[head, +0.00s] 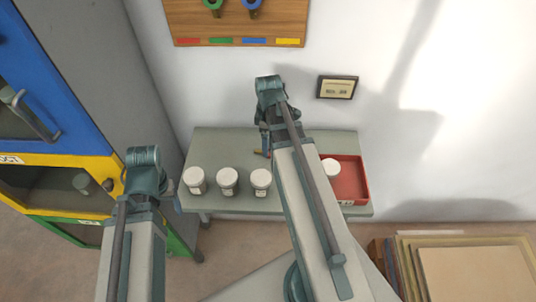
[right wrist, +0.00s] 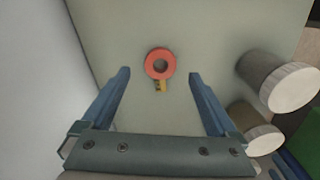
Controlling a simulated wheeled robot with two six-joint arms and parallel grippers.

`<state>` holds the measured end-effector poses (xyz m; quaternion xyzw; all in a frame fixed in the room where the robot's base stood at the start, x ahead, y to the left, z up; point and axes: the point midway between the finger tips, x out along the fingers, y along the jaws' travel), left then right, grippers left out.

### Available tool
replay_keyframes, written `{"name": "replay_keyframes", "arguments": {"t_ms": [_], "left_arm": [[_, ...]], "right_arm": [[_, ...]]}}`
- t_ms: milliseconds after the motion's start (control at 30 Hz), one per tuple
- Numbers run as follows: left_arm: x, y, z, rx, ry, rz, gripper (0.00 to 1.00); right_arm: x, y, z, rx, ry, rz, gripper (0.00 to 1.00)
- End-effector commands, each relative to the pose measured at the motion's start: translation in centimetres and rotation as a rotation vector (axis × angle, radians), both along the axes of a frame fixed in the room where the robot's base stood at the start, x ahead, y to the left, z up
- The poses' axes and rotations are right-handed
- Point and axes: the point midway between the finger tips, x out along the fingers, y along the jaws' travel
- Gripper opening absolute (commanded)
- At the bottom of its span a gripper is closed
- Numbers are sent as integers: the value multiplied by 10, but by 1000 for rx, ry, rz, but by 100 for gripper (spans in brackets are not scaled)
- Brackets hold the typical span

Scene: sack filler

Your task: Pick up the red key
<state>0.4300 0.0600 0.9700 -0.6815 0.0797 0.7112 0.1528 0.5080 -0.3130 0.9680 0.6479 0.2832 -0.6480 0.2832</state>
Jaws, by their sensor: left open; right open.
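The red key lies on the grey-green table. In the right wrist view it shows as a red ring-shaped head (right wrist: 160,63) with a short brass shaft pointing toward my gripper. My right gripper (right wrist: 159,73) is open and empty, with the ring between its two spread fingertips in that view; the height gap cannot be told. In the head view my right gripper (head: 264,135) hangs over the back of the table, and the red head is hidden. My left gripper (head: 146,182) is at the lower left, near the cabinet, its fingers partly hidden by my arm.
Several white-lidded jars stand on the table (head: 222,145), one (head: 260,180) close to my right arm. A red tray (head: 351,180) holding a jar is at right. A wooden board (head: 236,20) with green and blue keys hangs above. A coloured cabinet (head: 60,90) is at left.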

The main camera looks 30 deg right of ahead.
Motion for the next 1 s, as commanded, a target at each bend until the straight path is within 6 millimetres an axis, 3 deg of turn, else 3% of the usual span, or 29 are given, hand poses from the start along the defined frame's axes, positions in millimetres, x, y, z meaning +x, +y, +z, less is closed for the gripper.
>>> {"name": "replay_keyframes", "arguments": {"t_ms": [33, 200, 533, 1000], "left_arm": [[0, 0, -13, 0, 0, 0, 71], [0, 0, -33, 0, 0, 0, 71], [0, 0, -36, 0, 0, 0, 71], [0, 0, -36, 0, 0, 0, 71]], "right_arm": [[0, 1, -13, 0, 0, 0, 94], [0, 1, -33, 0, 0, 0, 94], [0, 1, -36, 0, 0, 0, 94], [0, 1, -36, 0, 0, 0, 11]]}}
